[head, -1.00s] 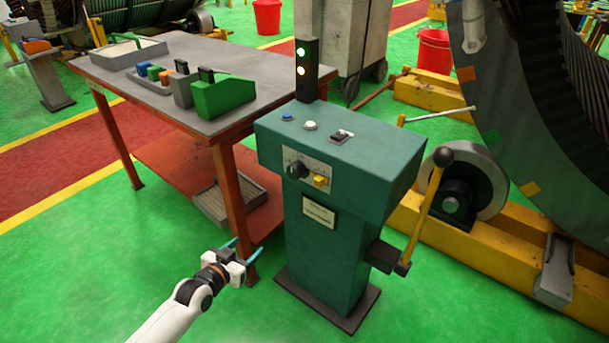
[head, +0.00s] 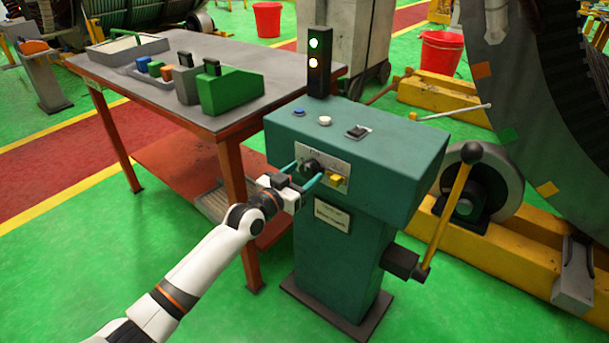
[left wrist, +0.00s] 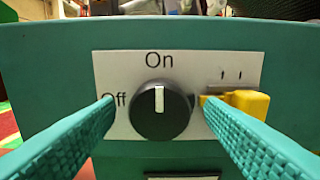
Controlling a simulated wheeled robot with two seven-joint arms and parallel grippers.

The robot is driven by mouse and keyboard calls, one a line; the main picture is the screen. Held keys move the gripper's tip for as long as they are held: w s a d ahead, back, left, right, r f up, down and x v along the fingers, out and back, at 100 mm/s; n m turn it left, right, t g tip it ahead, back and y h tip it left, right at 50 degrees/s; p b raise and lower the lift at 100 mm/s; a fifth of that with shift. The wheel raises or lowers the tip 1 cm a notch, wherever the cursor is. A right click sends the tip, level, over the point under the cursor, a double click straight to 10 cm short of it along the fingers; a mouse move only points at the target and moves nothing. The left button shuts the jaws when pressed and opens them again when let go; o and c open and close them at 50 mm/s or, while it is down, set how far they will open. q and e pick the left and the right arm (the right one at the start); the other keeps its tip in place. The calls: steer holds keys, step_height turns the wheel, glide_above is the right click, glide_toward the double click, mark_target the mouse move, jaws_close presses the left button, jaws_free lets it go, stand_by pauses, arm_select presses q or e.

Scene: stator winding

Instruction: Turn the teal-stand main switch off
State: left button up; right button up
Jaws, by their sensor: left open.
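The teal stand (head: 335,240) stands in the middle of the head view. On its front panel is a black rotary main switch (left wrist: 160,110), which also shows in the head view (head: 312,166). Its white mark points straight up at "On"; "Off" is printed to its left. My left gripper (head: 302,173) is open in front of the panel, one teal finger on each side of the knob. In the left wrist view the fingers (left wrist: 155,118) appear apart from the knob; exact depth is hard to tell. My right gripper is not in view.
A yellow part (left wrist: 248,103) sits just right of the switch, close to the right finger. A crank lever (head: 453,205) is on the stand's right side. A signal lamp (head: 318,60) shows green and pale yellow lights. A work table (head: 200,60) stands behind left.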

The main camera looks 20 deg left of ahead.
arm_select(q)
steer(key=shift+w+d, duration=0.2)
steer(key=shift+w, duration=0.4)
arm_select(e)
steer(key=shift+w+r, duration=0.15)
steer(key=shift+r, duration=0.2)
arm_select(q)
steer(key=c, duration=1)
